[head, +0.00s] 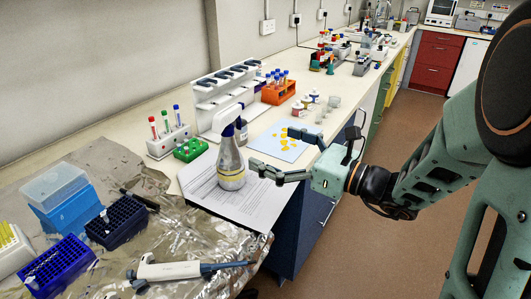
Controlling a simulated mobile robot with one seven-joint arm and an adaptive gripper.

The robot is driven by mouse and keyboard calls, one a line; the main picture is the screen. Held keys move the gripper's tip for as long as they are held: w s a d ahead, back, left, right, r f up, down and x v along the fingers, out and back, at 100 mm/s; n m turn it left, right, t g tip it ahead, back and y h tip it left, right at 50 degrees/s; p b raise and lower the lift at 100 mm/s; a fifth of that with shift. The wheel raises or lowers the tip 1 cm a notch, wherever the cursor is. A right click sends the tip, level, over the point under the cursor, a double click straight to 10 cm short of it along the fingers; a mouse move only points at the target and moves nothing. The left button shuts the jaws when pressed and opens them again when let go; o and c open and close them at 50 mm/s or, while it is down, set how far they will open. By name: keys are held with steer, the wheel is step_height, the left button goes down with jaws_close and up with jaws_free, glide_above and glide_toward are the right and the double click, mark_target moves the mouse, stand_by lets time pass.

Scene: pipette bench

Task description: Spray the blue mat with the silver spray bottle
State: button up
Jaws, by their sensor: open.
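The silver spray bottle (231,168) stands upright on printed paper near the bench's front edge, with a white spray head and a blue collar. The light blue mat (291,151) lies flat on the bench to its right and behind, with several yellow pieces on it. My gripper (270,147) is open and empty, just right of the bottle. Its fingers point left, the lower one close to the bottle's side and the upper one over the mat. I cannot tell whether the lower finger touches the bottle.
An orange tube rack (279,93), a green rack (190,151) and a white tube rack (169,143) stand behind. A pipette (180,270) and tip boxes (117,222) lie on crumpled foil (115,165) at the left front. The floor (365,240) is clear at right.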

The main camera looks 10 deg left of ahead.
steer(key=shift+x, duration=5.3)
steer(key=shift+c, duration=0.4)
steer(key=c, duration=2.4)
steer(key=o, duration=2.5)
steer(key=shift+c, duration=0.5)
